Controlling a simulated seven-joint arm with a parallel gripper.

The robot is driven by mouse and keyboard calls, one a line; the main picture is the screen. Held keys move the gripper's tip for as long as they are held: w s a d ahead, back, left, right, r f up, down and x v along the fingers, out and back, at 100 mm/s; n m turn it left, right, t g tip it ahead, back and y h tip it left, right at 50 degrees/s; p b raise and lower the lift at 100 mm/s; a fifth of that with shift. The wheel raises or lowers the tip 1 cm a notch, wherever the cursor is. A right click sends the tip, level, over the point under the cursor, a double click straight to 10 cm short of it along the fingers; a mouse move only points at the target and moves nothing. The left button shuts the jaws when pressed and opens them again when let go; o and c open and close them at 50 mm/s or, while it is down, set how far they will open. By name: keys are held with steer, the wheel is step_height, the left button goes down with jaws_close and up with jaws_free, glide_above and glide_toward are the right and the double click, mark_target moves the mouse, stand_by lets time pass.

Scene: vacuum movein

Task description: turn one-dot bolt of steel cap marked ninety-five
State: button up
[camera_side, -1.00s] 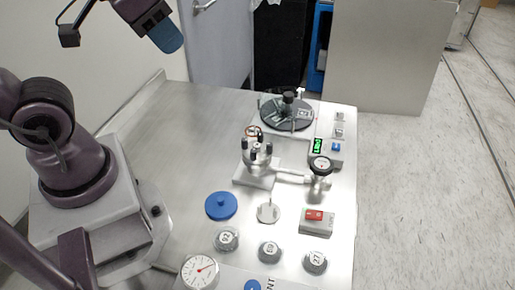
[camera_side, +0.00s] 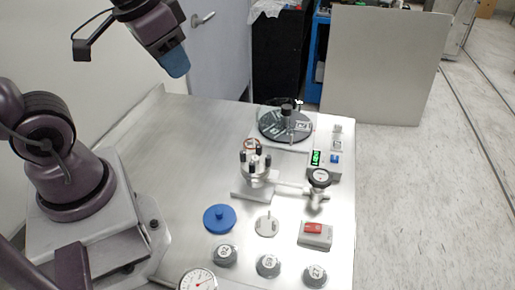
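A small steel chamber (camera_side: 256,172) with several dark-topped bolts standing around it is on the middle of the table. I cannot make out dots on the bolts, nor a ninety-five on this chamber. Three grey numbered caps stand in the front row: left (camera_side: 226,254), middle (camera_side: 268,265) and right (camera_side: 315,275). The right one seems to read 27; the other numbers are hard to read. My gripper (camera_side: 174,64), with a blue end, is high above the back left of the table, far from the chamber and caps. Its fingers are not distinguishable, and nothing is seen hanging from it.
A dark round disc (camera_side: 286,125) with a post stands at the back. A gauge valve (camera_side: 319,180) joins the chamber's right side. A blue lid (camera_side: 219,218), a steel disc (camera_side: 267,226), a red switch (camera_side: 314,229) and a white dial (camera_side: 198,281) lie in front.

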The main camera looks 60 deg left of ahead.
steer(key=w+a+f+m+g, duration=0.2)
steer(key=w+a+f+g, duration=0.1)
steer(key=w+f, duration=0.15)
steer(key=m+g+h, duration=0.3)
steer(key=m+h, duration=0.2)
steer(key=m, duration=1.8)
glide_toward(259, 145)
steer(key=shift+y, duration=0.3)
steer(key=x, duration=0.9)
steer(key=shift+d+f, duration=0.1)
steer(key=shift+d, duration=0.1)
